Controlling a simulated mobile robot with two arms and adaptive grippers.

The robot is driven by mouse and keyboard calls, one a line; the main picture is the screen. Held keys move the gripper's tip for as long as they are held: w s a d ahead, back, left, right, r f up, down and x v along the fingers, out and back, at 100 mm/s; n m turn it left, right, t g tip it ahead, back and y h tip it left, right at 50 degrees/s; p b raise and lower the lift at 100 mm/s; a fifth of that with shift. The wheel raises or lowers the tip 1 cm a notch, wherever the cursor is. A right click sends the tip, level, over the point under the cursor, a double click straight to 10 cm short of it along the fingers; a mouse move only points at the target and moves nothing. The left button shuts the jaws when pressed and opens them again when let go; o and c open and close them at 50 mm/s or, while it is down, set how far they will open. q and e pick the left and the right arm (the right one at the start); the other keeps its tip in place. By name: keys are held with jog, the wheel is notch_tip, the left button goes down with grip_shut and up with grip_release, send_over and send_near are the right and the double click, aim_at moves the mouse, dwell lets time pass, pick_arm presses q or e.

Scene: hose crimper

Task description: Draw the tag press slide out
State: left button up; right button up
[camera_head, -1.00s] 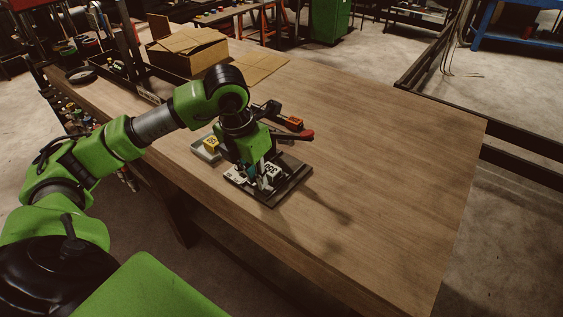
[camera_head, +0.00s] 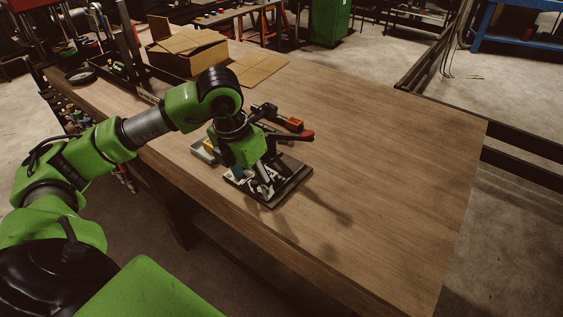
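The tag press stands on a dark base plate (camera_head: 290,186) on the wooden table. A lever with a red handle (camera_head: 303,136) sticks out to the right behind my gripper. My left gripper (camera_head: 262,188) points down over the front of the press, low and close to the slide area. The gripper and wrist hide most of the slide, so I cannot tell whether the fingers touch it or are closed on it. My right gripper is out of view.
A small grey tray (camera_head: 199,154) sits just left of the press, partly behind my wrist. A cardboard box (camera_head: 187,52) stands at the back. The table's right side (camera_head: 400,160) is clear.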

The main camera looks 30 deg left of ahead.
pick_arm(q)
jog(key=shift+r, duration=0.1)
dwell(0.4)
notch_tip(320, 180, up, 9)
jog(key=p, duration=0.6)
dwell(0.5)
dwell(0.4)
